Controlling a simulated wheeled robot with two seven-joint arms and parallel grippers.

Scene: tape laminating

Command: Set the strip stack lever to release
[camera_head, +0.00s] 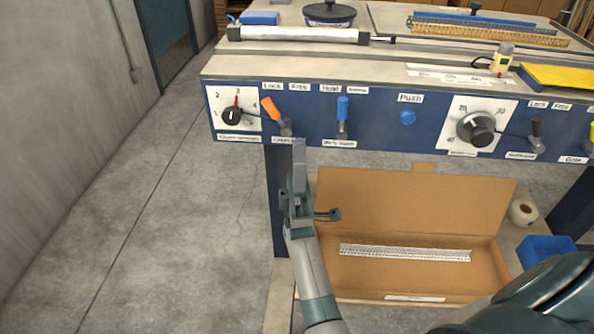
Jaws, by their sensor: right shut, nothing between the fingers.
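The strip stack lever appears to be the blue-handled lever (342,108) on the machine's blue front panel. Its handle points about straight up, between a "Hold" label (330,89) at upper left and a second label (357,90) at upper right, too small to read surely. The label (338,143) below it is also hard to read. My right gripper (299,145) is shut and empty, pointing up at the panel's lower edge. Its tips are left of and below the blue lever, close to the base of the orange lever. My left gripper is not in view.
The orange lever (270,108) leans left beside a red-marked dial (233,115). A blue push button (407,117), a black knob (477,129) and a black lever (537,130) lie right. An open cardboard box (415,195) with strips stands below. The floor at left is clear.

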